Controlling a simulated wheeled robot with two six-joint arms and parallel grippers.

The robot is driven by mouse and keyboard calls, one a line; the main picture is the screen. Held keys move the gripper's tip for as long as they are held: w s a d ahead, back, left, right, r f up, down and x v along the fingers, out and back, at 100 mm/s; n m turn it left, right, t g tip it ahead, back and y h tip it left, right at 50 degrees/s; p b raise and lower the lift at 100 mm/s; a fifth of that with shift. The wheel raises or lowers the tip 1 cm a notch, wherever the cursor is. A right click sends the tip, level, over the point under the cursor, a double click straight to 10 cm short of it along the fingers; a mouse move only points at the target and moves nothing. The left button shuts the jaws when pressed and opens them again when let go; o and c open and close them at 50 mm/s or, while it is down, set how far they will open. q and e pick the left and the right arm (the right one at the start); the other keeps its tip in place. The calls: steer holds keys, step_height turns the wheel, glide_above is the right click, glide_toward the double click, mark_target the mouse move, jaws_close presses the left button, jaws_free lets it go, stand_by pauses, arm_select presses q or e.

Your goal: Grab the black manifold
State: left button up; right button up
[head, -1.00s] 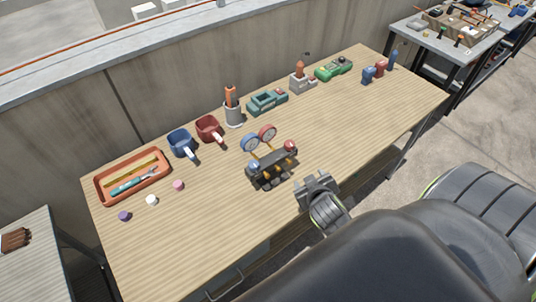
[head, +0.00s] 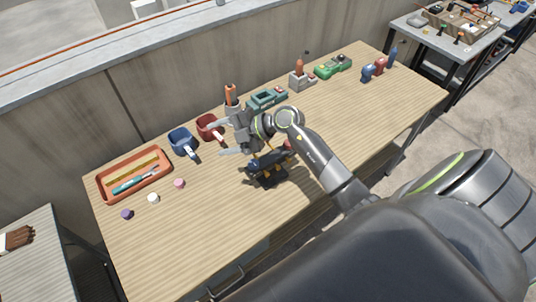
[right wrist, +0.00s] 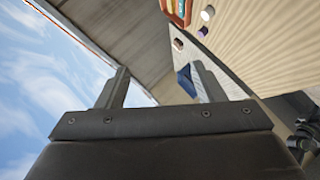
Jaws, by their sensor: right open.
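The black manifold (head: 268,174) stands on the wooden bench near its front middle. My right gripper (head: 226,137) is open and empty, raised above the bench to the upper left of the manifold in the head view. Its fingers point left, toward the mugs, and not at the manifold. In the right wrist view the two fingers (right wrist: 162,88) stand apart with nothing held between them. A dark shape at the right edge there may be the manifold. My left gripper is not in view.
Teal and green (head: 333,67) devices stand along the back. The bench's front left is clear.

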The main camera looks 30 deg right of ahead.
steer(key=d+f+g+h, duration=0.3)
steer(key=d+g+h, duration=0.2)
steer(key=d+h, duration=0.15)
steer(key=m+g+h, duration=0.3)
steer(key=m+h, duration=0.1)
glide_toward(271, 156)
steer(key=f+b, duration=0.2)
steer(key=b, duration=0.1)
steer(key=f+b, duration=0.3)
steer(key=b, duration=0.1)
steer(key=f+b, duration=0.2)
steer(key=b, duration=0.2)
steer(key=shift+s+d+f, duration=0.15)
steer(key=shift+d+f, duration=0.15)
steer(key=shift+d, duration=0.1)
steer(key=shift+a+f+b, duration=0.1)
steer(key=shift+f+b, duration=0.5)
steer(key=shift+b, duration=0.2)
steer(key=shift+s+a+f, duration=0.1)
steer(key=shift+a+f, duration=0.05)
steer(key=shift+f, duration=0.8)
steer(key=shift+a+f, duration=0.1)
steer(key=shift+f, duration=0.85)
jaws_close()
steer(key=shift+r, duration=0.1)
